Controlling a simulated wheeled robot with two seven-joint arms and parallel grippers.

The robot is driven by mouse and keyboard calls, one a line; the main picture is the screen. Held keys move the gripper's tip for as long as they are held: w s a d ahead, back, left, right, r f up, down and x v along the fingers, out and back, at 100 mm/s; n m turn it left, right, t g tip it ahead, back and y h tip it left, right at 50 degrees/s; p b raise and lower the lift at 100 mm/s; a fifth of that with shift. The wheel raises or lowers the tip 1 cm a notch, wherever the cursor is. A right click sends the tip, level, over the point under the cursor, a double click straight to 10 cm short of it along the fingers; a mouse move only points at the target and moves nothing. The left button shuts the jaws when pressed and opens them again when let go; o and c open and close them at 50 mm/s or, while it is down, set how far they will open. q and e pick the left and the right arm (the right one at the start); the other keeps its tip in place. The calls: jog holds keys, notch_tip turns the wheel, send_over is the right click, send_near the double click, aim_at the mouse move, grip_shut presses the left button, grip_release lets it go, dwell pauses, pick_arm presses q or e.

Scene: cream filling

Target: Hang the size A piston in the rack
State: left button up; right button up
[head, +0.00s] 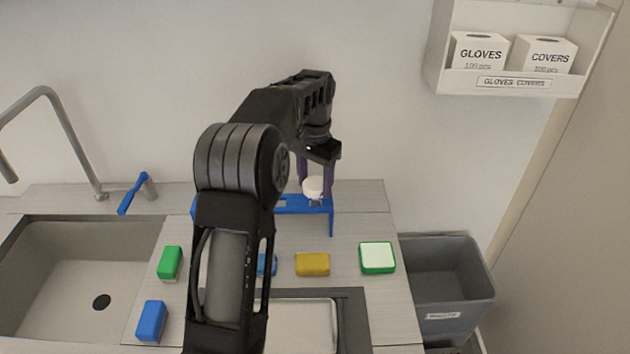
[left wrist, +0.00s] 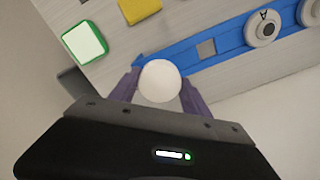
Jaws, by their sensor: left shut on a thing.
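My left gripper (head: 314,184) is shut on a white round piston (head: 313,188), gripped between its purple fingers. The held piston also shows in the left wrist view (left wrist: 160,80) as a plain white disc; no size letter can be read on it. It is at the blue rack (head: 318,205), near one end of its bar; I cannot tell whether it touches. In the left wrist view the rack (left wrist: 182,53) holds another pale disc (left wrist: 263,30) with a dark centre and the letter A, and part of a further disc (left wrist: 311,12). My left arm hides much of the rack in the head view. My right gripper is not in view.
On the counter are a yellow sponge (head: 312,265), a green-edged white block (head: 377,257), a green block (head: 170,263) and a blue block (head: 151,321). A sink (head: 60,290) with a faucet (head: 75,135) is at left, a grey bin (head: 450,280) at right.

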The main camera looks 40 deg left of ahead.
pick_arm(q)
jog(key=shift+f+b, duration=0.35)
jog(key=shift+f, duration=0.4)
jog(key=shift+f, duration=0.1)
jog(key=shift+f+b, duration=0.3)
jog(key=shift+f, duration=0.25)
jog(key=shift+f, duration=0.15)
dwell(0.8)
jog(key=o, duration=1.7)
